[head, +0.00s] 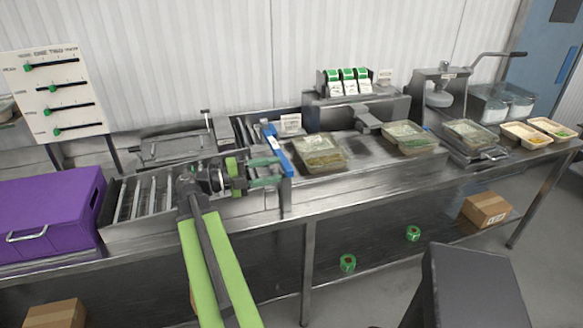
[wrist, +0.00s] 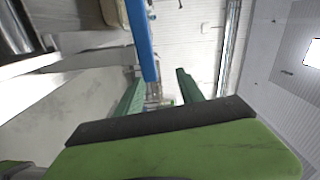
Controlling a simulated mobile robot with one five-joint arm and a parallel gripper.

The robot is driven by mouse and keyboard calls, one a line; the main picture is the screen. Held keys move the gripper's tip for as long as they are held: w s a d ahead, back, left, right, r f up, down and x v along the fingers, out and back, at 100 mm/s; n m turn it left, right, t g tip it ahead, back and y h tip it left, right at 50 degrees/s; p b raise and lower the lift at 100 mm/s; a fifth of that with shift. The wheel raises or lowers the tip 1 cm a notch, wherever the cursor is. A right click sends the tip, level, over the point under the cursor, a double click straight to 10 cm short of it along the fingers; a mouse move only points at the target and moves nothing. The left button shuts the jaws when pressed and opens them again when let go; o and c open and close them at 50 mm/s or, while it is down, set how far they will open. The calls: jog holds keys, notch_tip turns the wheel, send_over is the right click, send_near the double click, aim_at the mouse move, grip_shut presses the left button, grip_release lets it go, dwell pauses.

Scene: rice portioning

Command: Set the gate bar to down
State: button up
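The blue gate bar (head: 279,152) slants across the end of the roller conveyor in the head view, beside a food tray. In the wrist view the blue bar (wrist: 141,38) runs from the top edge down to the gap between my fingers. My gripper (head: 280,172) is open, its two green fingers reaching right to the bar's near end. The fingers (wrist: 158,92) stand well apart in the wrist view. I cannot tell whether either finger touches the bar.
The roller conveyor (head: 150,198) lies under my gripper, with a purple bin (head: 48,215) at its left. A food tray (head: 319,153) stands just right of the bar. A small white sign (head: 290,124) stands behind it. The counter continues right with more trays.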

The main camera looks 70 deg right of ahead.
jog(key=v, duration=0.9)
jog(key=shift+w, duration=0.1)
jog(key=w+a+f+n+t+h, duration=0.1)
jog(key=w+a+f+n+t, duration=0.15)
jog(key=w+a, duration=0.4)
jog(key=w+a+f+n+t+h, duration=0.2)
jog(key=w+a+n+t, duration=0.1)
jog(key=w+a, duration=0.35)
jog(key=w+a+f+m+t+y, duration=0.3)
jog(key=a+f+m, duration=0.3)
jog(key=a+m, duration=0.4)
jog(key=w+a+f+m+t+y, duration=0.3)
jog(key=w+a+f+m+y, duration=0.2)
jog(key=a+m, duration=0.6)
jog(key=w+a+f+m+t+y, duration=0.3)
jog(key=w+a+f+m+y, duration=0.2)
jog(key=a, duration=1.1)
notch_tip(320, 180, down, 3)
jog(key=m, duration=0.6)
